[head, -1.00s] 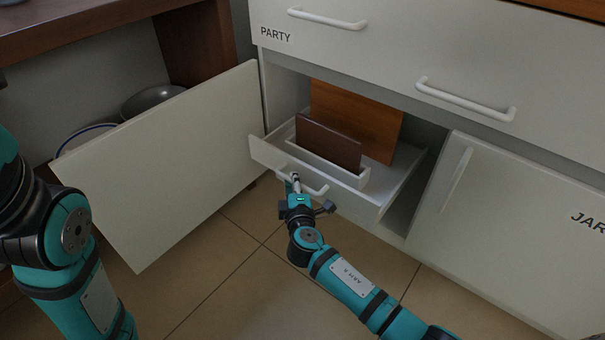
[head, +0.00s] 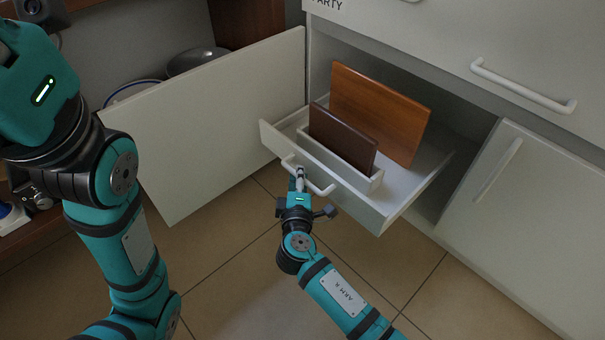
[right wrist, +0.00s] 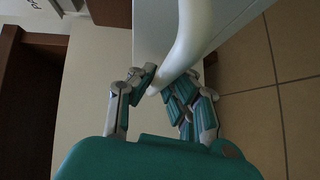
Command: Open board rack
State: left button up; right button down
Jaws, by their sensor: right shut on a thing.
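The board rack is a white pull-out drawer (head: 402,205) in the low cabinet, standing well out of its opening. It holds a dark brown board (head: 342,138) upright in a white slotted holder (head: 373,183), and a larger orange-brown board (head: 380,112) behind it. My right gripper (head: 300,180) is shut on the left part of the rack's white handle (head: 322,190). In the right wrist view the fingers close around the curved handle (right wrist: 188,40). My left arm is at the left of the head view; its fingers are not visible.
A cabinet door (head: 215,125) stands wide open left of the rack. A shut cabinet door with a handle (head: 497,170) is at the right, and a drawer handle (head: 520,88) is above. Tiled floor (head: 240,270) is free in front.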

jog(key=shift+r, duration=0.1)
jog(key=c, duration=1.3)
grip_release()
jog(key=shift+c, duration=0.2)
jog(key=s+a+r, duration=0.1)
jog(key=s, duration=1)
jog(key=shift+s+a+r, duration=0.15)
jog(key=shift+s+r, duration=0.15)
jog(key=shift+s, duration=0.1)
